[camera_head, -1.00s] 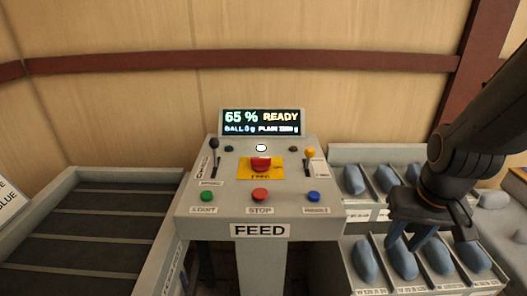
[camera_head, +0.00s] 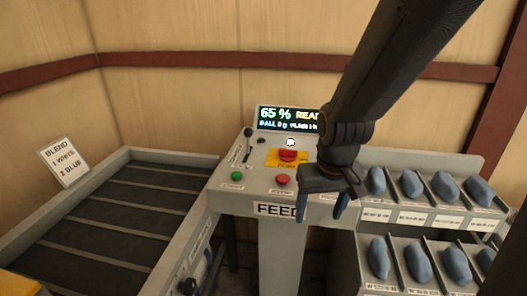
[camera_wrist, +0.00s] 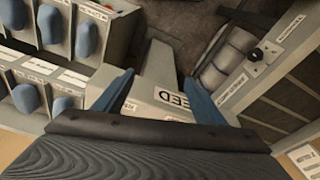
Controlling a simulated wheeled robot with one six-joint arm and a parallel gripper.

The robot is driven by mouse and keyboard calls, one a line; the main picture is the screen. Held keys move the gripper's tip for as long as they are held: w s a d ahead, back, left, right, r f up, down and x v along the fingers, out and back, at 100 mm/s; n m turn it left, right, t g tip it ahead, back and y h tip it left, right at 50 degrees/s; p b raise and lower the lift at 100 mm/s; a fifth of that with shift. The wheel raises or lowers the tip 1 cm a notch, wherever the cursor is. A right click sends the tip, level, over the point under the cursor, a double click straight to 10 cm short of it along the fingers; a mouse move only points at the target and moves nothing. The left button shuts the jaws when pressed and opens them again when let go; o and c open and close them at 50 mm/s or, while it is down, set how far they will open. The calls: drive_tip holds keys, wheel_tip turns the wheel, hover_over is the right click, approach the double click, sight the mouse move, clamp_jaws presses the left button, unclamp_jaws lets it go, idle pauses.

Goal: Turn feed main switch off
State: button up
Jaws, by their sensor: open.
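The FEED console (camera_head: 225,188) stands in the middle of the head view, with its FEED label (camera_head: 275,209) on the front. A red switch (camera_head: 288,155) sits on a yellow plate (camera_head: 273,157) on its sloped top; the plate's lettering is too small to read surely. The display (camera_head: 282,113) reads 65 %, its right part covered by my arm. My gripper (camera_head: 321,214) is open and empty, pointing down in front of the console's right side, apart from the red switch. My arm hides the yellow-knobbed lever and blue button. The wrist view shows both fingers (camera_wrist: 158,92) spread near the FEED label (camera_wrist: 172,98).
A green button (camera_head: 237,175), a red stop button (camera_head: 283,180) and a black-knobbed lever (camera_head: 248,133) surround the switch. A slatted grey tray (camera_head: 125,153) lies left. Racks (camera_head: 425,155) of blue lumps stand right. A BLEND sign (camera_head: 63,162) is at far left.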

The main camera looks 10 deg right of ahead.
sight(288, 149)
drive_tip(key=shift+o, duration=0.5)
drive_tip(key=w+r+m+t+b, duration=0.1)
drive_tip(key=w+r+b, duration=0.1)
drive_tip(key=w, duration=1.3)
drive_tip(key=w+a+r+m+t+h+b, duration=0.1)
drive_tip(key=w+r, duration=0.3)
drive_tip(key=w, duration=1)
drive_tip(key=shift+w+a+r+m+b, duration=0.15)
drive_tip(key=shift+w+a+m+b, duration=0.15)
drive_tip(key=shift+m+b, duration=0.3)
drive_tip(key=shift+p+x, duration=1.25)
drive_tip(key=shift+x, duration=2.55)
drive_tip(key=shift+w+d+r, duration=0.1)
drive_tip(key=shift+w+d, duration=0.1)
drive_tip(key=shift+c, duration=0.2)
drive_tip(key=c, duration=1)
